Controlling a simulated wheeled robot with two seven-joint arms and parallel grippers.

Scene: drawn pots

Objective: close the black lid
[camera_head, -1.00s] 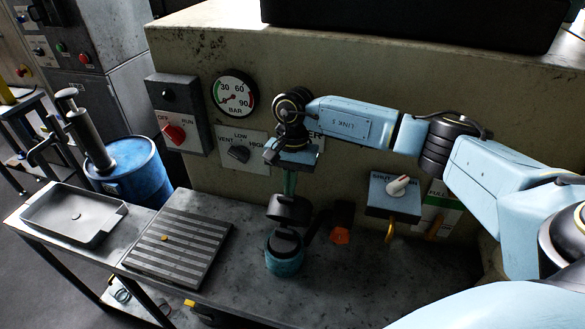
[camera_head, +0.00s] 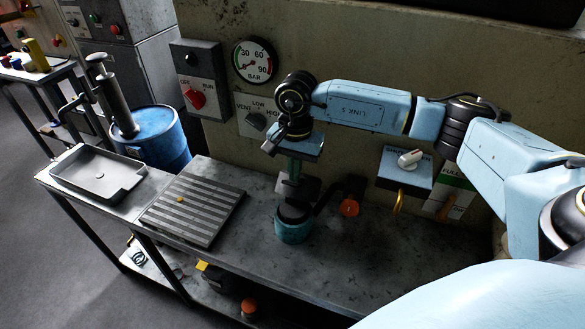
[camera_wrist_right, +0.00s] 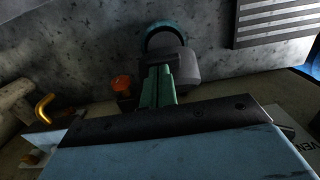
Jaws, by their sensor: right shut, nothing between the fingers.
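A small teal pot (camera_head: 293,232) stands on the grey bench, its dark top facing up. The black lid (camera_head: 306,187) stands raised above the pot, at its back side, partly hidden by my right gripper's fingers. My right gripper (camera_head: 293,178) points down in front of the lid, shut and empty. In the right wrist view the shut green fingers (camera_wrist_right: 157,75) overlap the grey-looking lid (camera_wrist_right: 184,66), with the teal pot rim (camera_wrist_right: 163,31) beyond. I cannot tell whether the fingers touch the lid. My left gripper is not in view.
An orange knob (camera_head: 349,208) and a black arm are right of the pot. A slatted plate (camera_head: 192,208) and a grey tray (camera_head: 97,174) lie to the left. A switch box (camera_head: 405,168) is on the wall behind. The bench front right is clear.

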